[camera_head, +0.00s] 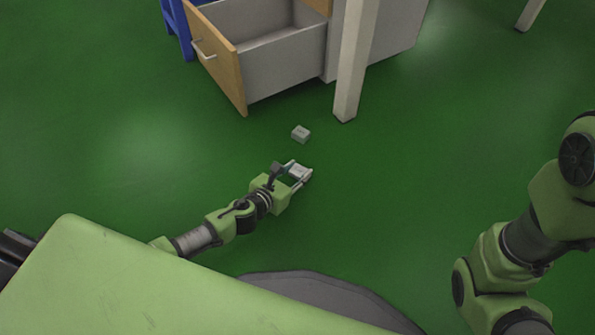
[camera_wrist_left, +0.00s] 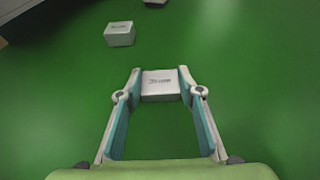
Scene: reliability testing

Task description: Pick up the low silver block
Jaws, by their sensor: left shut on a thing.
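My left gripper (camera_head: 298,173) is low over the green floor, shut on a small silver block (camera_wrist_left: 161,85). In the left wrist view the block sits between the two fingertips (camera_wrist_left: 160,88), with dark print on its face. Whether it touches the floor or hangs just above it, I cannot tell. A second, similar pale silver block (camera_head: 300,133) lies on the floor just beyond the gripper; it also shows at upper left in the left wrist view (camera_wrist_left: 119,34). My right arm is at the right edge of the head view, its gripper out of the picture.
A grey cabinet with an open, wooden-fronted drawer (camera_head: 222,60) stands at the top. A pale table leg (camera_head: 353,70) meets the floor right of the second block. Blue legs (camera_head: 178,28) show at top left. The green floor (camera_head: 110,130) is clear left and right.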

